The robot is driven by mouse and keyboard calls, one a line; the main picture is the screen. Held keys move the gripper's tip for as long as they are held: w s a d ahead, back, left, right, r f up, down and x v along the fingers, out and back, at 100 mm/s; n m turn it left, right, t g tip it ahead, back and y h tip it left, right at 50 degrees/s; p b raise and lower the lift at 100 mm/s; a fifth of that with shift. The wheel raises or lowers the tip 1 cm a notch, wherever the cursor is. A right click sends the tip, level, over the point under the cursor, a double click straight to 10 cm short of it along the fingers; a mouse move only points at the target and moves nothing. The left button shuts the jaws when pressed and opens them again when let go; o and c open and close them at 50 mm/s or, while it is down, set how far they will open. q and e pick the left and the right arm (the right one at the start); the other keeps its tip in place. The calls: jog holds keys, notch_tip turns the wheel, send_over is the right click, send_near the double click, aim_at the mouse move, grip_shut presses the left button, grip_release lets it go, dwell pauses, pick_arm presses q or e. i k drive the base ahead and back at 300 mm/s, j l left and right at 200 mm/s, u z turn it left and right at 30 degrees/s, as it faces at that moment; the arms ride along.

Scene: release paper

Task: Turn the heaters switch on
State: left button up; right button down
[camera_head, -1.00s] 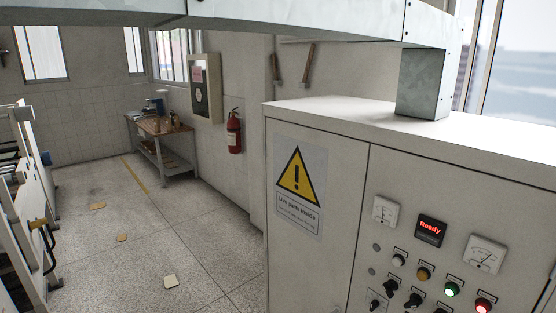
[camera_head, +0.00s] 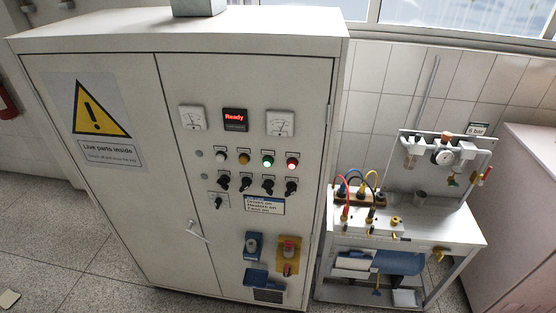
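A white electrical cabinet (camera_head: 110,220) fills the left and middle of the head view. Its right door carries a panel with a red "Ready" display (camera_head: 234,120), two dial meters and a row of lamps, of which the green lamp (camera_head: 268,161) and the red lamp (camera_head: 292,163) look lit. Below the lamps are several black rotary switches (camera_head: 245,184). A label (camera_head: 264,206) with small text sits under them. I cannot tell from the picture which switch is the heaters switch. Neither of my grippers is in view.
A yellow warning sign (camera_head: 101,110) is on the left door. Lower down are a blue socket (camera_head: 253,246) and a red-and-yellow switch (camera_head: 288,254). A workbench (camera_head: 440,232) with cables and a gauge stands right of the cabinet.

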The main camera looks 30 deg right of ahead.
aim_at(266, 186)
jog(key=z, duration=0.9)
